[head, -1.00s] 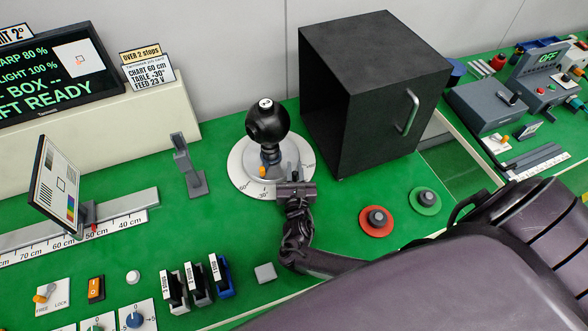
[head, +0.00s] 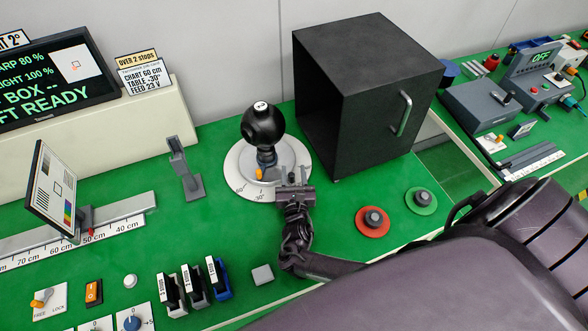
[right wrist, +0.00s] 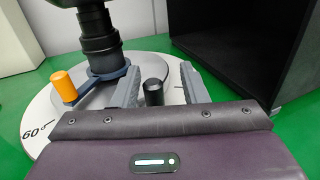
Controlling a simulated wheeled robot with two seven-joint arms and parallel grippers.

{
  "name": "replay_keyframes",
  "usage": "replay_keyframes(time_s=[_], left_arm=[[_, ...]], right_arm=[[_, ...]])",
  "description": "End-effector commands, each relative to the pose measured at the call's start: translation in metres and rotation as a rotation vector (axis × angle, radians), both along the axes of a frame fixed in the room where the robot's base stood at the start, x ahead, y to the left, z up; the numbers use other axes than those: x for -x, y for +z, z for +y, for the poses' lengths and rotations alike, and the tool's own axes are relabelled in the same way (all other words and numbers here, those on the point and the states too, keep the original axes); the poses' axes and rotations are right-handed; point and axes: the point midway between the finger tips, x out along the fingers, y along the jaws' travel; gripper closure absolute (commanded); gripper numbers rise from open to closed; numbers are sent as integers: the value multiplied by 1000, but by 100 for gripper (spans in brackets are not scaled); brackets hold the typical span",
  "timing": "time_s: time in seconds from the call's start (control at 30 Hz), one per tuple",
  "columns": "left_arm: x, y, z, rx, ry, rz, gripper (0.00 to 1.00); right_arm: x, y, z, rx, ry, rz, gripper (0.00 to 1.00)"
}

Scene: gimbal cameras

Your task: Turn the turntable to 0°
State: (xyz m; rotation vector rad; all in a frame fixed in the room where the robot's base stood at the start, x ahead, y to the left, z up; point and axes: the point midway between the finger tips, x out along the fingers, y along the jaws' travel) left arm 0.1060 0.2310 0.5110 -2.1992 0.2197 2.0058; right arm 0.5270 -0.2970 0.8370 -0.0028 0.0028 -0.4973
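The turntable is a white disc (head: 240,167) with angle marks, among them 60 and 30 on its front side. A round black gimbal camera (head: 263,124) stands on it. In the right wrist view an orange peg (right wrist: 64,86) on a grey arm is left of my gripper, and a black post (right wrist: 154,92) stands between its fingers. My right gripper (head: 292,173) is over the disc's front right edge. Its fingers are apart in the right wrist view (right wrist: 160,86), one on each side of the post, with gaps visible. My left gripper is not in view.
A black open-fronted box (head: 375,95) stands close behind and right of the disc. A grey stand (head: 184,168) and a chart on a rail (head: 110,215) are left. Red (head: 373,221) and green (head: 420,200) round knobs lie right. A card (head: 145,76) reads TABLE -30°.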

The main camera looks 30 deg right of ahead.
Motion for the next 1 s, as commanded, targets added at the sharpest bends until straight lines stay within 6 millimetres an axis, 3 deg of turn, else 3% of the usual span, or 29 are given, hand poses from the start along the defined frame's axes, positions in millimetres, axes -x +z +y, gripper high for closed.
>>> replay_keyframes(time_s=[0.17,0.6,0.93,1.0], left_arm=[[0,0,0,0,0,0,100],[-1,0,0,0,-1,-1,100],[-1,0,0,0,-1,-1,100],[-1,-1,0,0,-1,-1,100]], right_arm=[[7,0,5,-2,2,-1,60],[67,0,33,-1,-2,0,60],[72,1,36,0,-2,-1,60],[71,1,35,0,-2,-2,67]])
